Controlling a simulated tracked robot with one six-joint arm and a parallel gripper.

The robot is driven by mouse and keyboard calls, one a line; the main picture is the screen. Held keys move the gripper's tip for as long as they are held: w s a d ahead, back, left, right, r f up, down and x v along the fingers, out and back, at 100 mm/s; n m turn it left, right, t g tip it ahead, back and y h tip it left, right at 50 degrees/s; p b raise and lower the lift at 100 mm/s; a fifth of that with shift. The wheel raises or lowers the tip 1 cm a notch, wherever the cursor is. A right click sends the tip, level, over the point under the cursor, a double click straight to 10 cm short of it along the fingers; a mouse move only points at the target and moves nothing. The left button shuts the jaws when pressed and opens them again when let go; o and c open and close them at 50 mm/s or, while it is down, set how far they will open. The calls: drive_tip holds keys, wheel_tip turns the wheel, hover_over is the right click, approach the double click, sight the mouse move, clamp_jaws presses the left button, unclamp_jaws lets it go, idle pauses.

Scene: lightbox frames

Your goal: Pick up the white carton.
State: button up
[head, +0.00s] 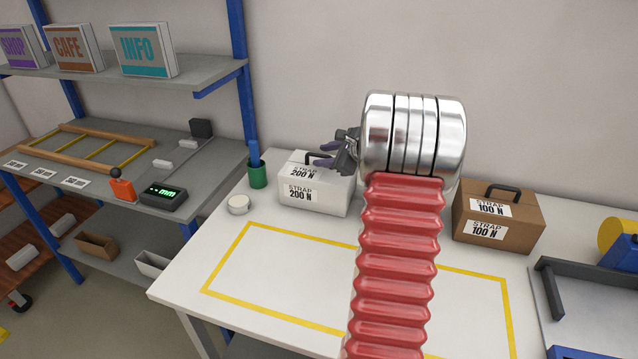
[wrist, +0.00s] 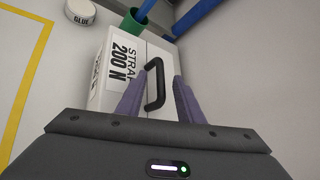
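The white carton (head: 315,194) stands upright on the table left of my arm, with "STRAP 200 N" labels on its top and front. It also shows in the wrist view (wrist: 99,86), with its black handle (wrist: 155,84) on top. My gripper (head: 320,161) is at the carton's top, partly hidden by my wrist in the head view. In the wrist view my gripper (wrist: 157,95) has its two purple fingers apart, one on each side of the handle. A gap shows between the fingers and the handle.
A brown carton (head: 499,219) stands right of my arm. A green cup (head: 257,174) and a round glue tin (head: 238,204) are left of the white carton. A yellow outline (head: 226,257) marks a clear area in front. The wall (head: 330,60) is close behind.

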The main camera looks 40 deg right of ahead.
drive_tip(key=shift+c, duration=0.4)
clamp_jaws()
drive_tip(key=shift+f, duration=0.1)
idle(1.0)
